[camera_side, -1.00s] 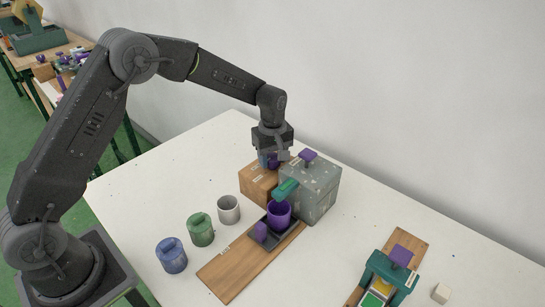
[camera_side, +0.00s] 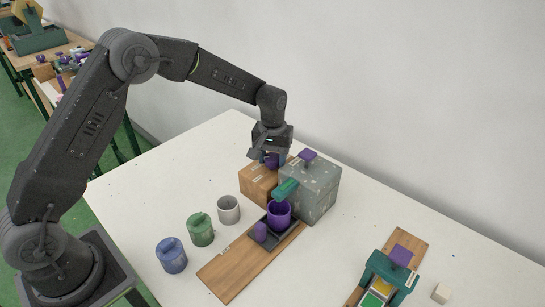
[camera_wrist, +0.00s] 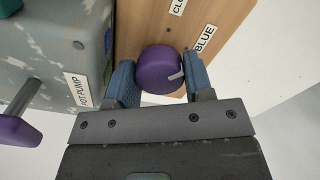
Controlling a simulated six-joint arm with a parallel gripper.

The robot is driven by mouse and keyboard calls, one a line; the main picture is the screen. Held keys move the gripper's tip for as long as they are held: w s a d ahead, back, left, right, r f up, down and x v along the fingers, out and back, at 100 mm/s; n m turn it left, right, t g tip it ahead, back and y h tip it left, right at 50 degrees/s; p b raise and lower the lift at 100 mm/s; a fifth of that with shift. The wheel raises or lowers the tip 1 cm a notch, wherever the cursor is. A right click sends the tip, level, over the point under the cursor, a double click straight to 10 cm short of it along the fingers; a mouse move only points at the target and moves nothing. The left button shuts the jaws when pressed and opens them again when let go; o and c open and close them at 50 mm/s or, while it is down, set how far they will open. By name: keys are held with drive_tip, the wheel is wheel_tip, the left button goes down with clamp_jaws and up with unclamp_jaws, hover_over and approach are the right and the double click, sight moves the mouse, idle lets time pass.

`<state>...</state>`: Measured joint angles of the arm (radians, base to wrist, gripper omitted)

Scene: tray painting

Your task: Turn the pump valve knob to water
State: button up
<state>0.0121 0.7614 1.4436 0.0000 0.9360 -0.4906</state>
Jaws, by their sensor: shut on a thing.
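The purple valve knob (camera_wrist: 159,70) sits on the top of a wooden box (camera_wrist: 150,22); it also shows in the side view (camera_side: 271,162). A short white mark on the knob points right in the wrist view, below the BLUE label (camera_wrist: 204,39). Another label, starting with CL (camera_wrist: 178,6), is farther up and partly cut off. My gripper (camera_wrist: 160,82) has its two blue fingers on opposite sides of the knob and is shut on it. In the side view my gripper (camera_side: 270,158) is over the wooden box (camera_side: 257,180).
A speckled grey pump box (camera_side: 318,188) labelled POT PUMP, with a purple handle (camera_side: 308,155) and green spout (camera_side: 286,189), stands close beside. A purple pot (camera_side: 279,213) is below the spout. Grey (camera_side: 228,210), green (camera_side: 201,230) and blue (camera_side: 171,256) containers stand at left.

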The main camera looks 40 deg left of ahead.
sight(272, 156)
drive_tip(key=m, duration=1.3)
drive_tip(key=shift+m, duration=0.4)
drive_tip(key=m, duration=1.3)
drive_tip(key=shift+m, duration=0.4)
drive_tip(key=o, duration=0.9)
drive_tip(key=shift+r, duration=0.15)
wheel_tip(272, 156, up, 14)
drive_tip(key=shift+f, duration=0.2)
